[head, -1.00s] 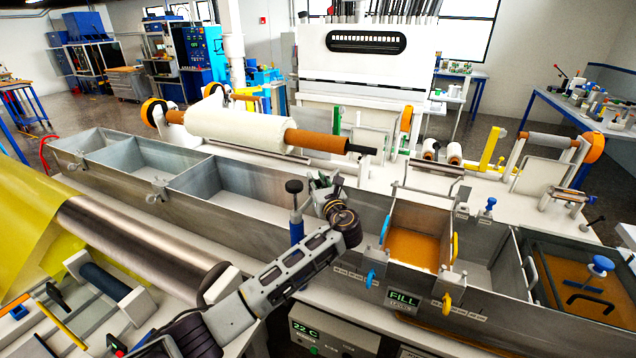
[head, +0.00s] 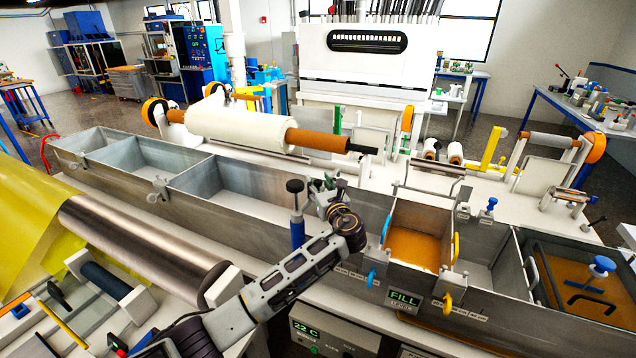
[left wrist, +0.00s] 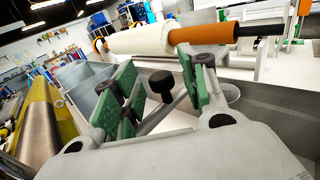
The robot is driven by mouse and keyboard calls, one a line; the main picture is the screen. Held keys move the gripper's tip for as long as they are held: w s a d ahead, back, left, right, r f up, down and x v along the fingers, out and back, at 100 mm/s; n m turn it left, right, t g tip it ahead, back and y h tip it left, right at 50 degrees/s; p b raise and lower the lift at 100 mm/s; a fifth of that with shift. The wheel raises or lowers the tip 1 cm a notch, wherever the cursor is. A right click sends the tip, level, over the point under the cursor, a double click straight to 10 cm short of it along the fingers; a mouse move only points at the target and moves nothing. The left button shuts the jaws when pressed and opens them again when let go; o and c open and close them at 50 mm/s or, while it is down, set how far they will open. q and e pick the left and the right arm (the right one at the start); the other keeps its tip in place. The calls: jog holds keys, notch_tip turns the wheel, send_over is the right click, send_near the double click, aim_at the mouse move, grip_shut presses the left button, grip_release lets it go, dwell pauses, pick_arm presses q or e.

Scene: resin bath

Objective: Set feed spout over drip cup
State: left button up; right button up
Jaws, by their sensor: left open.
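A blue post with a black knob (head: 295,187) stands at the near wall of the long metal bath; I take it for the feed spout's stand. My left gripper (head: 322,192) is just right of the knob, its fingers small and partly hidden by my wrist. In the left wrist view the black knob (left wrist: 162,82) appears between the two green-padded fingers (left wrist: 160,92), which are spread apart and hold nothing. I cannot make out the cup or the spout's outlet in the head view.
An amber-filled compartment (head: 412,246) with blue and yellow handles lies right of my gripper. A white roll on an orange core (head: 318,140) lies behind it. A steel roller (head: 140,243) is at the left. The empty bath compartment (head: 225,180) left of the post is clear.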

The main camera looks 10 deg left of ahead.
pick_arm(q)
jog(key=v, duration=1)
jog(key=shift+s, duration=0.15)
jog(key=shift+d, duration=0.15)
